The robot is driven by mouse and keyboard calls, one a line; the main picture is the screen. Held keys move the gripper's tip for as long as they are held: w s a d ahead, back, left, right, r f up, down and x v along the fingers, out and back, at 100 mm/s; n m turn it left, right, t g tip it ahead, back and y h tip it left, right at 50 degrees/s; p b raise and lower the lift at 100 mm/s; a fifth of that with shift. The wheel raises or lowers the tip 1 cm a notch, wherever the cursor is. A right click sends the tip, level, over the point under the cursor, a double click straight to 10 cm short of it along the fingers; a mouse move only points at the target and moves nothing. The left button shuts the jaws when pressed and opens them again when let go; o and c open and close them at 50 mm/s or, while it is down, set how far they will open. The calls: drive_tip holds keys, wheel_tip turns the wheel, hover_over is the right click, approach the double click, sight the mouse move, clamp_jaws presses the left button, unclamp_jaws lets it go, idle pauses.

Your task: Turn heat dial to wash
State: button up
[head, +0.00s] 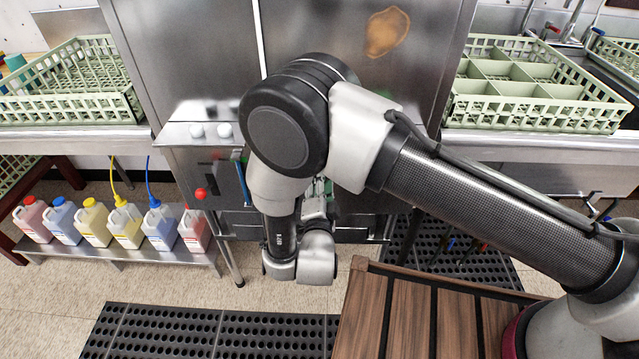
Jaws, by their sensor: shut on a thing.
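The steel dish machine (190,60) stands in front of me, with a control panel on its lower front. My gripper (319,188) reaches toward that lower front and shows only in small part behind my wrist and arm. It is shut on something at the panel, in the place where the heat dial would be. The dial itself, its pointer and its wash mark are hidden by my arm, so its setting cannot be read.
A red knob (200,193) and two white knobs (211,131) are left of my arm. Green dish racks (75,85) flank the machine, the right one (535,90) on a counter. Several jugs (95,222) stand on a low shelf. A slatted wooden table (400,315) is close below my arm.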

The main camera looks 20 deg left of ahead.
drive_tip(key=m, duration=1)
drive_tip(key=shift+f, duration=0.25)
drive_tip(key=shift+m, duration=0.5)
drive_tip(key=shift+d, duration=0.1)
drive_tip(key=o, duration=1)
drive_tip(key=shift+s, duration=0.1)
drive_tip(key=v, duration=1.1)
drive_tip(key=shift+s+d, duration=0.15)
drive_tip(key=shift+s, duration=0.25)
